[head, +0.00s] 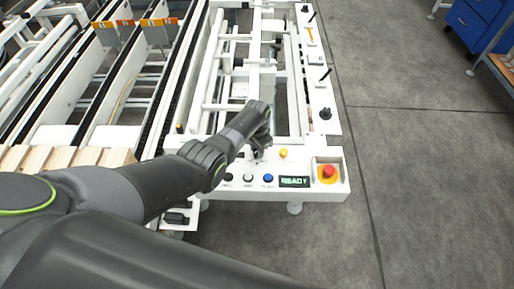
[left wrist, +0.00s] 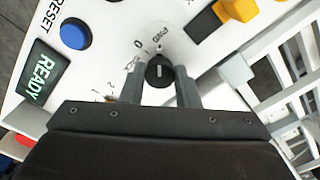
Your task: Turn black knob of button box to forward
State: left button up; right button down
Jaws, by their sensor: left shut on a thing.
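The black knob (left wrist: 159,66) sits on the white face of the button box (head: 215,191). In the left wrist view its white mark runs upright in the picture, roughly in line with the FWD label above it. My left gripper (left wrist: 160,84) has one finger on each side of the knob and is shut on it. In the head view my left gripper (head: 260,148) is over the back of the box, and the knob is hidden there. My right gripper is not in view.
The box also carries a blue button (head: 268,178), a READY display (head: 294,182), a red emergency stop (head: 329,171) and a yellow knob (head: 283,153). White machine rails (head: 225,60) lie behind. Grey floor (head: 430,180) is clear at the right.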

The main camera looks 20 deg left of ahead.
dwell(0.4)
pick_arm(q)
jog(key=o, duration=1)
jog(key=shift+c, duration=0.2)
jog(key=shift+r+p, duration=0.35)
jog(key=shift+r, duration=0.3)
notch_tip(320, 180, up, 5)
jog(key=shift+f+p, duration=0.1)
jog(key=shift+p, duration=0.6)
notch_tip(320, 180, up, 11)
jog(key=shift+r+b, duration=0.2)
jog(key=shift+b, duration=0.1)
